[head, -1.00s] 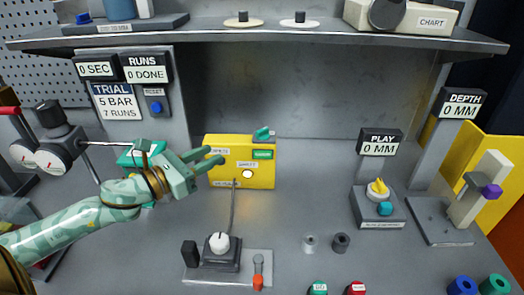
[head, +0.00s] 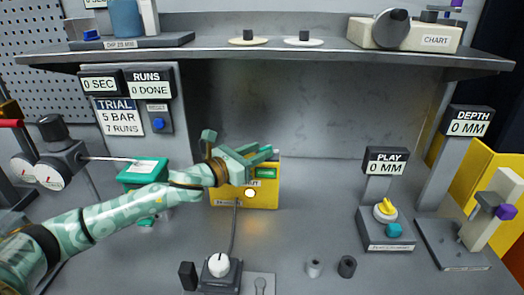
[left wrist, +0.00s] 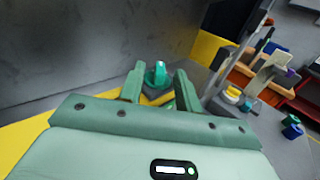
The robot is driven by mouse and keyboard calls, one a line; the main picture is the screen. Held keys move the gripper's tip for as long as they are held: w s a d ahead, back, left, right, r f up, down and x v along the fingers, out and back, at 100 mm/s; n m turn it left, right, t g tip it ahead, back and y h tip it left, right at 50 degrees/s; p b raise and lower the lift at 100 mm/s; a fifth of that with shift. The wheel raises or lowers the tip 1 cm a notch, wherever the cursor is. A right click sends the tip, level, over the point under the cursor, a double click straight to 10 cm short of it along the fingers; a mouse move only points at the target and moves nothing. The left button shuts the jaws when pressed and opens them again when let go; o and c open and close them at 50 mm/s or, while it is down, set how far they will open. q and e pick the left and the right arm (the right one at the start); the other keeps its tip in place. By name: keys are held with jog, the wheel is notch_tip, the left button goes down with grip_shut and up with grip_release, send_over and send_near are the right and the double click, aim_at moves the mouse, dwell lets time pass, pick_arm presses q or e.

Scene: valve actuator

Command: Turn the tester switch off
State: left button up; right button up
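The yellow tester box (head: 262,198) stands at the back of the bench in the head view, with a green label and a lit round lamp on its front. My left gripper (head: 270,153) is over its top edge and hides the teal switch there. In the left wrist view the teal switch (left wrist: 157,74) shows between and beyond the two fingertips of my left gripper (left wrist: 160,82), with gaps on both sides. The left gripper is open and holds nothing. Whether a finger touches the switch cannot be told. My right gripper is in neither view.
A pressure gauge unit (head: 62,150) and a teal box (head: 142,172) are at the left. A white-knobbed base (head: 219,266) stands in front of the tester. The play fixture (head: 387,228) is at the right. A shelf (head: 270,48) runs above. Bench between tester and play fixture is clear.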

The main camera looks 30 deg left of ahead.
pick_arm(q)
jog(key=shift+x, duration=1)
grip_shut()
jog(key=shift+d, duration=0.1)
